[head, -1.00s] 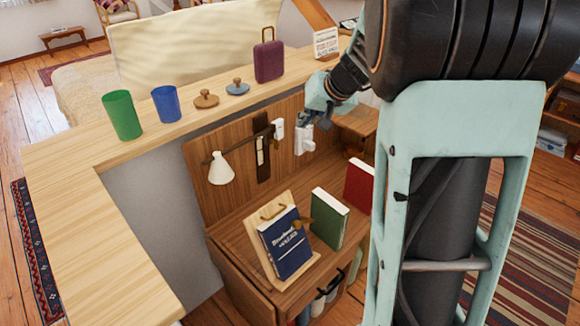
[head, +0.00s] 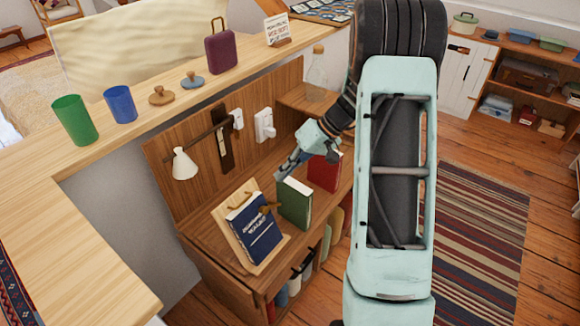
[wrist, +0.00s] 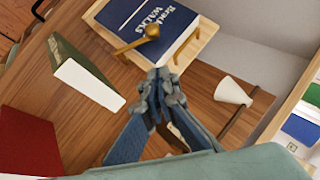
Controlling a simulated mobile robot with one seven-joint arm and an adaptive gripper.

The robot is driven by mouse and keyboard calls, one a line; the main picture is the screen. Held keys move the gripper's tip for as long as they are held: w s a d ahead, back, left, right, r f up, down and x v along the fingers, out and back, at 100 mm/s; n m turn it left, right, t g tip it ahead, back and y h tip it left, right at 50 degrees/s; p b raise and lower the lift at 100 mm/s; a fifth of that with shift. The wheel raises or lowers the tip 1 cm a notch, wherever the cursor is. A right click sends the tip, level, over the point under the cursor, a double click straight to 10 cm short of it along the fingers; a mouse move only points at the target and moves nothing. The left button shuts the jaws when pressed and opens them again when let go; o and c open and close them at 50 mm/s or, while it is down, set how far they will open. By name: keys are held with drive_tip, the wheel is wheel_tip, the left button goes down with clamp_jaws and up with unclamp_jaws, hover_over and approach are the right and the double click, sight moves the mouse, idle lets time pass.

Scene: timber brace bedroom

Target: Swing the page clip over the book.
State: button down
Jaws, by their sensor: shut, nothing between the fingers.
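The blue book (head: 254,230) leans on a light wooden stand (head: 278,252) on the desk; the book (wrist: 160,18) also shows in the wrist view. A brass page clip (head: 268,208) with a round knob sits at the book's right edge in the head view. In the wrist view the clip (wrist: 135,41) has its knob over the book's near edge and its bar reaching left past the stand. My gripper (head: 281,176) is shut and empty, above the desk behind the green book. In the wrist view my gripper (wrist: 158,85) is apart from the clip.
A green book (head: 295,203) and a red book (head: 325,173) stand right of the stand. A white lamp (head: 184,163) hangs from the back panel. The ledge above holds cups (head: 120,104), knobbed discs and a purple case (head: 221,52).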

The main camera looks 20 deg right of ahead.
sight(266, 210)
drive_tip(key=s+a+f, duration=0.1)
drive_tip(key=a+f, duration=0.3)
drive_tip(key=f, duration=0.2)
drive_tip(key=shift+s+f+p, duration=0.35)
drive_tip(key=shift+p, duration=0.1)
drive_tip(key=shift+a+f, duration=0.1)
drive_tip(key=s+f+n+h+b, duration=0.1)
drive_tip(key=b, duration=0.3)
drive_tip(key=a+n+h+b, duration=0.1)
drive_tip(key=b, duration=0.4)
drive_tip(key=shift+s+a+f+t, duration=0.1)
drive_tip(key=shift+s+f+t, duration=0.25)
drive_tip(key=shift+t, duration=0.05)
drive_tip(key=shift+h+b, duration=0.3)
drive_tip(key=shift+r+n, duration=0.1)
drive_tip(key=shift+n, duration=0.2)
